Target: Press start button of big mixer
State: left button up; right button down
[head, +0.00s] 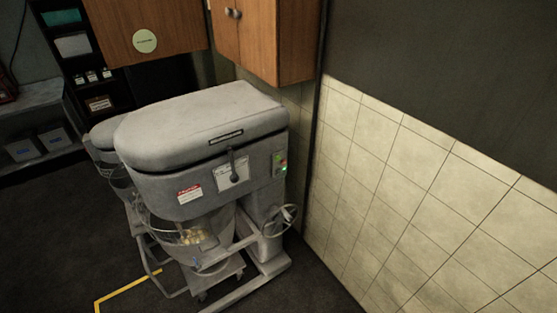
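The big mixer (205,150) is a grey machine standing in the middle of the head view, close to the tiled wall. A small control panel (279,163) sits on its right side, with a red spot above and a green lit spot (284,169) below. I cannot make out the single buttons clearly. A lever with a dark knob hangs on the mixer's front. Its bowl (200,236) is below the head, with pale lumps inside. Neither of my grippers shows in the head view.
A second grey machine (103,134) stands behind the mixer on the left. A handwheel (279,220) sticks out at the mixer's lower right. Wooden cabinets (265,40) hang above. A tiled wall (400,190) bounds the right. Dark floor (55,230) is open at the left.

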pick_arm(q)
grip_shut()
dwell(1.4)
